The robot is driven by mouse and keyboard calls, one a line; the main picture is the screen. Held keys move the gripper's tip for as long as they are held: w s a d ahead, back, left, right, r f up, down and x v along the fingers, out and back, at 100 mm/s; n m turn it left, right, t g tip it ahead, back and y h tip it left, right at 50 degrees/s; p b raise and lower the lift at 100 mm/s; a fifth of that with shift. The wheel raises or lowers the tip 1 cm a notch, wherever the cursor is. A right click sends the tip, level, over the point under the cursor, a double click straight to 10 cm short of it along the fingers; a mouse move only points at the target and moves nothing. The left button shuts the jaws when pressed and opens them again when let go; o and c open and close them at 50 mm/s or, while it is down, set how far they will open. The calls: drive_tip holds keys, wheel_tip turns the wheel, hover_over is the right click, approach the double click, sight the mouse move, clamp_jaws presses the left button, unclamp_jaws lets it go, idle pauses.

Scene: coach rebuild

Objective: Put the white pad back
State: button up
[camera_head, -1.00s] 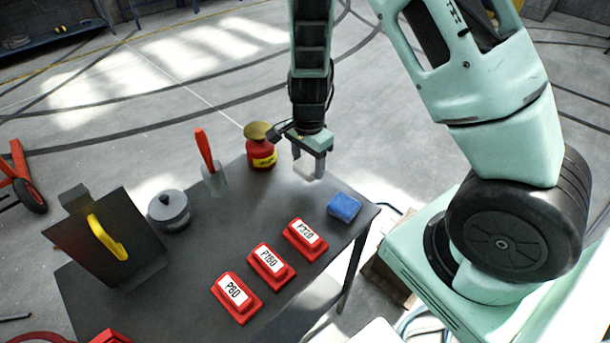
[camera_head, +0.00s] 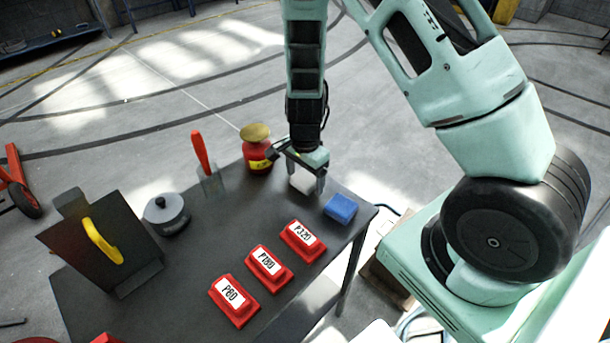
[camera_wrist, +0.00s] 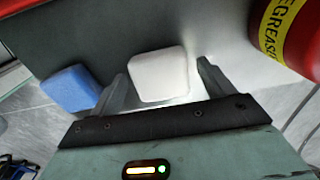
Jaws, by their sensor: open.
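The white pad (camera_head: 302,184) is at the far right part of the dark table, beyond the blue pad (camera_head: 341,208). My gripper (camera_head: 304,182) is over it, pointing down and open, one finger on each side. In the wrist view the white pad (camera_wrist: 158,78) lies between the open fingers, with a gap visible on both sides. It looks flat on the tabletop, though its underside is hidden. The blue pad (camera_wrist: 70,90) is just left of the left finger there.
A red degreaser can (camera_head: 258,155) stands close to my gripper. Red blocks labelled P320 (camera_head: 303,240), P180 (camera_head: 268,268) and P80 (camera_head: 233,300) line the near edge. A red-handled scraper (camera_head: 205,160), grey pot (camera_head: 167,214) and dark panel (camera_head: 105,245) stand left. The table's middle is clear.

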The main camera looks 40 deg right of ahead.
sight(305, 178)
wheel_tip(305, 178, up, 12)
drive_tip(key=p, duration=0.1)
drive_tip(key=s+a+r+n+y, duration=0.1)
drive_tip(key=s+a+r+n, duration=0.25)
drive_tip(key=a+n, duration=0.2)
drive_tip(key=s+a+r+n+y, duration=0.1)
drive_tip(key=s+a+r+n, duration=0.25)
drive_tip(key=a, duration=0.35)
drive_tip(key=s+a+r+n, duration=0.2)
drive_tip(key=s+n, duration=0.5)
drive_tip(key=s+a+r+n+h, duration=0.1)
drive_tip(key=s+a+r+n, duration=0.2)
drive_tip(key=s+n, duration=0.4)
drive_tip(key=shift+s+a+n, duration=0.3)
drive_tip(key=shift+s+a, duration=0.05)
